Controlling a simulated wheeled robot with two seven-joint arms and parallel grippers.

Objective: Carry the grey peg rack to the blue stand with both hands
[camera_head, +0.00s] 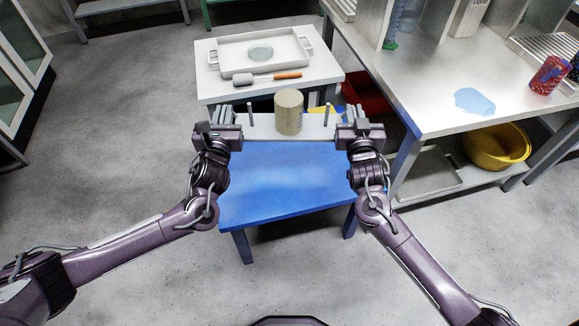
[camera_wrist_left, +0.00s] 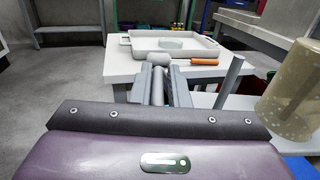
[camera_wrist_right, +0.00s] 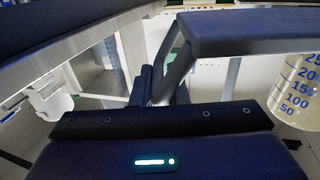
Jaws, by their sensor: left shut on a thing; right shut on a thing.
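The grey peg rack (camera_head: 264,129) spans between my two grippers at the far edge of the blue stand (camera_head: 285,175). It has upright pegs, one (camera_head: 250,115) near its left end and one (camera_head: 326,114) near its right end. A tan graduated beaker (camera_head: 289,112) stands upright on its middle; it also shows in the left wrist view (camera_wrist_left: 300,95) and the right wrist view (camera_wrist_right: 297,85). My left gripper (camera_head: 231,128) is shut on the rack's left end and my right gripper (camera_head: 346,128) on its right end. I cannot tell whether the rack touches the stand.
Behind is a white table (camera_head: 220,85) with a tray (camera_head: 235,61) and an orange-handled tool (camera_head: 285,75). A workbench (camera_head: 430,110) stands close on the right, with a yellow bowl (camera_head: 495,147) below. A red bin (camera_head: 368,92) sits between them. The stand's visible top is clear.

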